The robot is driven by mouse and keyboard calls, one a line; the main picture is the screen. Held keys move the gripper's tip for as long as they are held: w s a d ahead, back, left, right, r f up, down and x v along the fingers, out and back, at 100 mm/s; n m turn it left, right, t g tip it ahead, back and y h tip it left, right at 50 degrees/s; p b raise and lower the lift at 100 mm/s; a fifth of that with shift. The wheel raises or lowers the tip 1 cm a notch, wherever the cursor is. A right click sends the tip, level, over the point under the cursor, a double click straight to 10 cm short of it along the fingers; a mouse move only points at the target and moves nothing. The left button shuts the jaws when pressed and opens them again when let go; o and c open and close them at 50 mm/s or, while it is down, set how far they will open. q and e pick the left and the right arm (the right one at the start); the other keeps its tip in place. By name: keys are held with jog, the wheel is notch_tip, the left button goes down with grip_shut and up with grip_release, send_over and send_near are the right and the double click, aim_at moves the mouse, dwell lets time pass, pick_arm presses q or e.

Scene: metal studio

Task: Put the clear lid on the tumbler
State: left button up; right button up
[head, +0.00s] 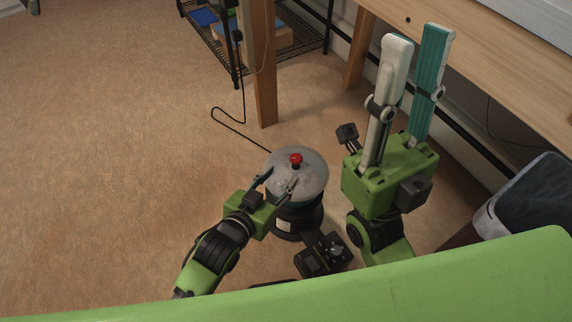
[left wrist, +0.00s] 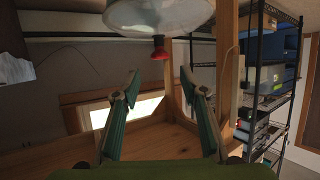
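My right gripper (head: 417,38) points up in the head view, beside the wooden table. Its long fingers are apart and empty.
A wooden table (head: 480,62) runs along the wall at the upper right. A black wire shelf (head: 234,66) with boxes stands at the back; a wire shelf also shows in the left wrist view (left wrist: 250,75). A dark bin (head: 535,205) is at right. The carpet at left is clear.

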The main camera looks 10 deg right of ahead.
pick_arm(q)
jog(key=shift+s+a+r, duration=0.15)
jog(key=shift+s+a, duration=0.05)
jog(key=shift+s, duration=0.1)
